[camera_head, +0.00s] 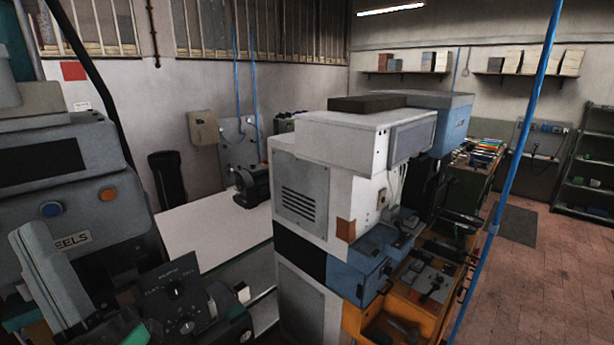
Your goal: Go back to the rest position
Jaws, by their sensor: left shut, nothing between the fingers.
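The heel press (70,190) stands at the left, a grey machine with a blue button, an orange button and a label ending in "EELS". A dark control panel (172,295) with knobs is at its lower front. My left gripper (240,299) is low in the picture, just right of this panel. It is shut and holds nothing. Its dark body is partly lost against the dark panel. My right gripper is not in view.
A large white and blue machine (310,200) fills the middle, with an orange tool bench (405,300) at its right. A pale table (205,235) lies behind the gripper. A blue pole (512,160) crosses the right side. Red floor tiles (550,270) are clear at far right.

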